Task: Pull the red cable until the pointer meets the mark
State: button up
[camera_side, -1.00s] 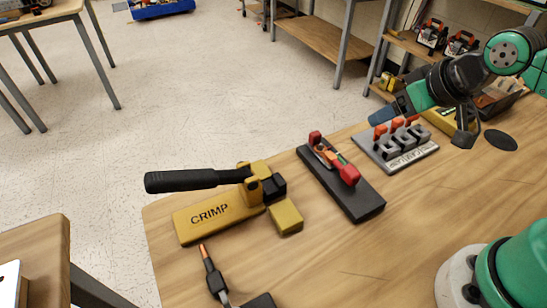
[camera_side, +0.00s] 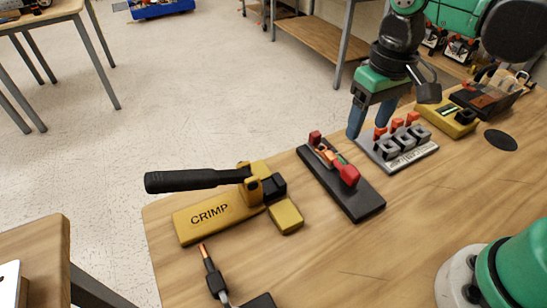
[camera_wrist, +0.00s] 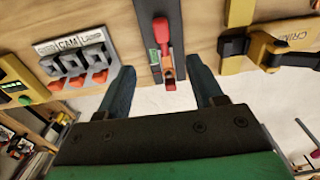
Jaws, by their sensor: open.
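A long black base (camera_side: 364,206) lies on the table and carries a red part (camera_side: 348,174) near its middle, a small orange piece and a red block (camera_side: 315,137) at its far end. A small green strip shows beside the red part. I cannot tell which red piece is the cable, nor make out the pointer clearly. In the wrist view the base (camera_wrist: 160,8) runs up between my fingers, with the red part (camera_wrist: 162,32) and red end block (camera_wrist: 169,85). My gripper (camera_side: 368,131) is open and empty, pointing down behind the base; it also shows in the wrist view (camera_wrist: 162,68).
A grey plate with grey clamps and orange-red tips (camera_side: 402,143) stands close right of my gripper. Beyond it are a yellow device (camera_side: 445,120) and a dark tray (camera_side: 485,98). A yellow crimp tool (camera_side: 215,214) with a black handle lies left. The table's front middle is clear.

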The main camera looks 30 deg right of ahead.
aim_at(352, 170)
jog(key=shift+g, duration=0.3)
jog(key=shift+a+f, duration=0.2)
jog(key=shift+f, duration=4.85)
grip_shut()
